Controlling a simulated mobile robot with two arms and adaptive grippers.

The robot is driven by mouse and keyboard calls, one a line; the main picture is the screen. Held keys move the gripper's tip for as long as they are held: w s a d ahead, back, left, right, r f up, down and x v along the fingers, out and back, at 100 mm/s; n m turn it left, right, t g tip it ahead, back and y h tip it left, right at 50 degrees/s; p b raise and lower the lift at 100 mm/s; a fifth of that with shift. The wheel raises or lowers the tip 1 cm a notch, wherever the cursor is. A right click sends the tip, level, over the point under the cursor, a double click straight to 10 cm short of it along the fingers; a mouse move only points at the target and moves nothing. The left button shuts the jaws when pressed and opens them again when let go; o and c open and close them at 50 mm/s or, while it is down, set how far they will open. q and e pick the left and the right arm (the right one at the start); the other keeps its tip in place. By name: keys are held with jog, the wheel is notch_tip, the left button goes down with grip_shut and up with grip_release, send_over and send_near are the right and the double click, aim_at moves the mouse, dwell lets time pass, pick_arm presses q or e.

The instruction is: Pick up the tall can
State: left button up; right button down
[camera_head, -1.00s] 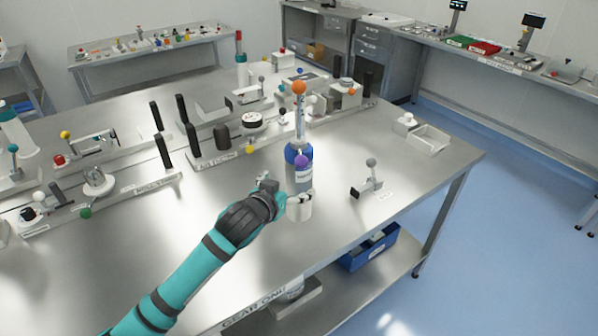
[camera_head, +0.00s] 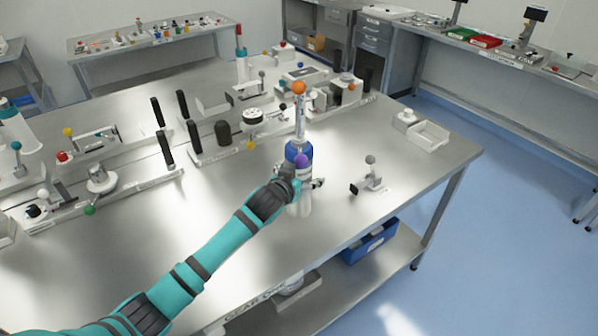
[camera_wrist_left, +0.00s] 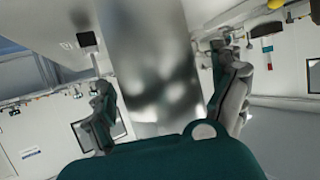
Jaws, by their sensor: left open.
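The tall can (camera_head: 306,172) stands upright on the steel table, right of centre in the head view. It has a blue upper part and a pale lower body. My left gripper (camera_head: 303,184) is at its lower half, reaching in from the left and hiding part of its side. One finger shows at the can's right side. In the left wrist view the fingers of my left gripper (camera_wrist_left: 168,105) are spread apart. A shiny grey surface between them appears to be the can's side; I cannot tell whether they touch it. My right gripper is not in view.
A small clamp with a grey knob (camera_head: 371,172) stands right of the can. A white open box (camera_head: 428,137) lies near the table's right corner. Rows of clamps and black handles (camera_head: 194,137) fill the left and back. The front right tabletop is clear.

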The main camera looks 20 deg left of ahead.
pick_arm(q)
jog(key=shift+c, duration=0.2)
jog(key=c, duration=1.6)
jog(key=shift+r, duration=0.1)
jog(key=shift+c, duration=0.7)
